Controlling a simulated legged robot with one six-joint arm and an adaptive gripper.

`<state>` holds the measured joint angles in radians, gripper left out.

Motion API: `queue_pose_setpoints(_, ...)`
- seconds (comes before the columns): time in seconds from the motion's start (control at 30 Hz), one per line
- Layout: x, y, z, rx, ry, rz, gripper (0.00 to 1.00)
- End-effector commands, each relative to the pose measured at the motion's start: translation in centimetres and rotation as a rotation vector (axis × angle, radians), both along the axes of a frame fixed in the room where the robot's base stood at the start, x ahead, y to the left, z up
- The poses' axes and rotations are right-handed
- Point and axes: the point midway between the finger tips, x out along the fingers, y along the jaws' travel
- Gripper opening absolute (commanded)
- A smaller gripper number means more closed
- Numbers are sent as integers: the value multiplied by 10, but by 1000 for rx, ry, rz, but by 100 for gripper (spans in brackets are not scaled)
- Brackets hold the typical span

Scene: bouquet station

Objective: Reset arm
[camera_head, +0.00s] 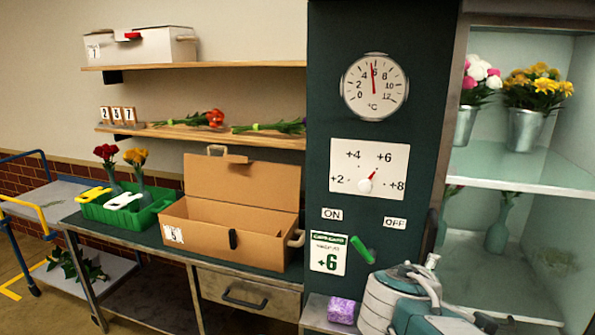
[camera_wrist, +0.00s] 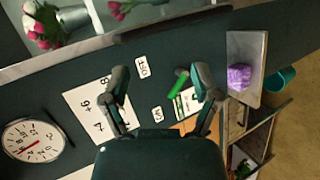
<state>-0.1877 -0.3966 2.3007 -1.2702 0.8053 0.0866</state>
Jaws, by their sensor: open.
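My gripper (camera_wrist: 165,85) is open in the wrist view, its two dark fingers spread apart with nothing between them. Beyond the fingers is the dark green panel (camera_wrist: 150,50), turned sideways in this view. The green switch handle (camera_wrist: 178,88) shows in the gap between the fingers, apart from them as far as I can tell. In the head view my folded white and teal arm (camera_head: 400,298) is at the bottom right, before the panel; its fingers cannot be made out there. The green handle (camera_head: 362,249) is tilted, below the ON and OFF labels.
A cardboard box (camera_head: 225,250), open, stands on the bench beside a green tray (camera_head: 158,215). A purple block (camera_head: 342,310) lies below the panel. The dial (camera_head: 368,182) has its red pointer toward +6; the thermometer (camera_head: 374,87) reads about 6. A shelved cabinet (camera_head: 525,165) holds flowers.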

Motion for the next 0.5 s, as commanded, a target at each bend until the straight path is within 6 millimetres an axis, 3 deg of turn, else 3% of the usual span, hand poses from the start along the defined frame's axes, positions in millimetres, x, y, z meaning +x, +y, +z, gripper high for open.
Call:
queue_pose_setpoints(0.23,-65,-5,-43,412,41,-219,79)
queue_pose_setpoints(0.5,-121,28,-79,873,76,-398,79)
